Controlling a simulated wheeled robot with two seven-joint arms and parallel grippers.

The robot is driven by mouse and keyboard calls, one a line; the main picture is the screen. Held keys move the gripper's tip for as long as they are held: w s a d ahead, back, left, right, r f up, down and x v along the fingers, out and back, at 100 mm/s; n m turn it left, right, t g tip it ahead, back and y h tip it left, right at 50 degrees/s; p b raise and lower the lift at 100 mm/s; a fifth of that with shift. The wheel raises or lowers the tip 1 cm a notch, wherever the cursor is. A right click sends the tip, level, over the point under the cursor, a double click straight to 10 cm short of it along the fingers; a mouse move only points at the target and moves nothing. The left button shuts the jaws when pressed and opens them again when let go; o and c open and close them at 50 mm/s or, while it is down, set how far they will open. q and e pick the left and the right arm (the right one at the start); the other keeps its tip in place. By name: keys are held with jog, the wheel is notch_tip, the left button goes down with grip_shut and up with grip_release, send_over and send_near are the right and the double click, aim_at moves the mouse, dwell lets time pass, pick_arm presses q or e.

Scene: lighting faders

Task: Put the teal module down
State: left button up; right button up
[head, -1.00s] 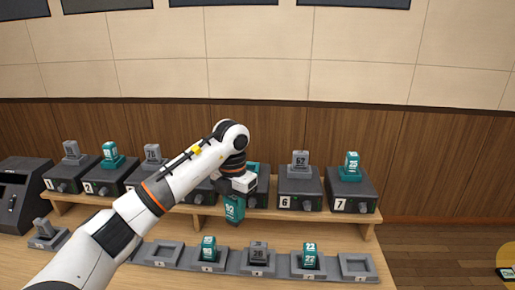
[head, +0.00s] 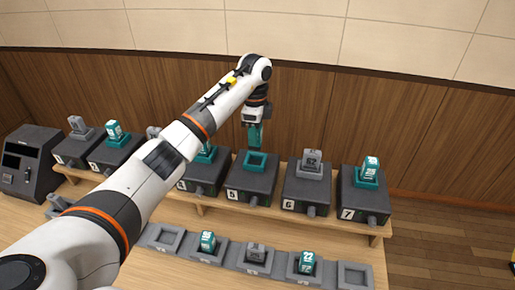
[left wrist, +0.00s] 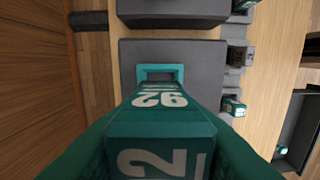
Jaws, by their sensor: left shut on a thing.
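My left gripper (head: 255,121) is shut on the teal module (head: 255,136), which hangs upright below it. In the left wrist view the teal module (left wrist: 160,120) fills the lower middle, with the white number 92 on it. In the head view it hangs above and a little behind the box marked 5 (head: 250,180). That box has an empty teal socket (head: 256,154) on top. The socket also shows in the left wrist view (left wrist: 160,68), just beyond the module and partly hidden by it. The module looks apart from the socket. My right gripper is not in view.
Box 6 (head: 305,190) holds a grey module and box 7 (head: 363,197) a teal one, both to the right. A front row of grey trays (head: 355,276) holds several modules. My left arm hides part of the boxes on the left.

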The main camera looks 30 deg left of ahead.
aim_at(255, 150)
pick_arm(q)
notch_tip(255, 150, down, 6)
jog(key=shift+f+p, duration=0.1)
jog(key=shift+p, duration=0.7)
jog(key=shift+f, duration=0.2)
jog(key=shift+f, duration=0.2)
jog(key=o, duration=1)
jog(key=shift+r, duration=0.1)
